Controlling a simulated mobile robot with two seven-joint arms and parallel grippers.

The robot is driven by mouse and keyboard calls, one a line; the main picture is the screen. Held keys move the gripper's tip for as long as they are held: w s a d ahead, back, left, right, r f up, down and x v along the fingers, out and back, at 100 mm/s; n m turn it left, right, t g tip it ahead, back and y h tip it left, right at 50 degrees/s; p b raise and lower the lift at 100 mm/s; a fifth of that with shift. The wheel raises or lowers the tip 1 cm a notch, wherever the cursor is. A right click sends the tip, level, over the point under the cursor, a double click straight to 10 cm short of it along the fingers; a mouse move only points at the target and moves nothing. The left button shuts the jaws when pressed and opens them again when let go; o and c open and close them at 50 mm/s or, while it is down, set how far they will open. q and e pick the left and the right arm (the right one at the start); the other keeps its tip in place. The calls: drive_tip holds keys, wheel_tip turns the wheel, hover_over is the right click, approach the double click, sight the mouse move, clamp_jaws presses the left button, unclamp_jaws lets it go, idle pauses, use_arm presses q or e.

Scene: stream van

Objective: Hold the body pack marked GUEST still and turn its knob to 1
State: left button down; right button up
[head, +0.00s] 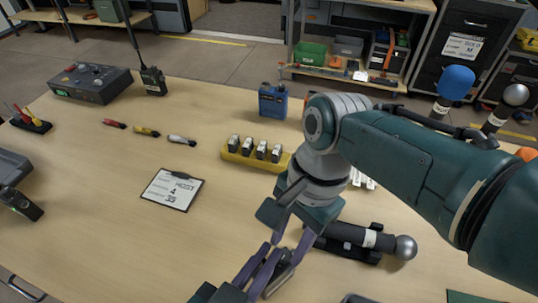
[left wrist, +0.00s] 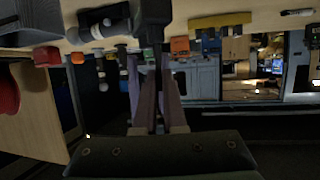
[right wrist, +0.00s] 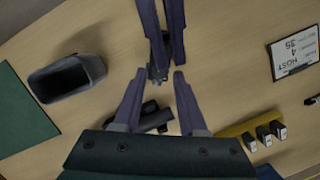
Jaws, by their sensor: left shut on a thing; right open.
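A small dark body pack (head: 284,277) is in the grip of my left gripper (head: 268,264) near the table's front, partly hidden by the fingers. No GUEST mark or knob setting is readable on it. In the right wrist view the purple left fingers come from the top and close on the dark pack (right wrist: 157,62). My right gripper (right wrist: 158,82) is open, its fingertips just short of the pack, one on each side. In the left wrist view a dark shape (left wrist: 152,12) sits beyond the left fingers, too dark to make out.
A microphone (head: 358,237) lies in a dark holder close right of the grippers. A yellow charger (head: 240,159) holds several batteries. A HOST clipboard (head: 172,189) lies left. Another dark pack (head: 20,203) is at the left edge. A grey open bin (right wrist: 68,78) stands nearby.

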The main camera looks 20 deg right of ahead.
drive_tip(key=shift+s+r, duration=0.1)
drive_tip(key=shift+r, duration=1.95)
use_arm(q)
drive_tip(key=c, duration=0.9)
unclamp_jaws()
drive_tip(key=shift+s+a, duration=0.1)
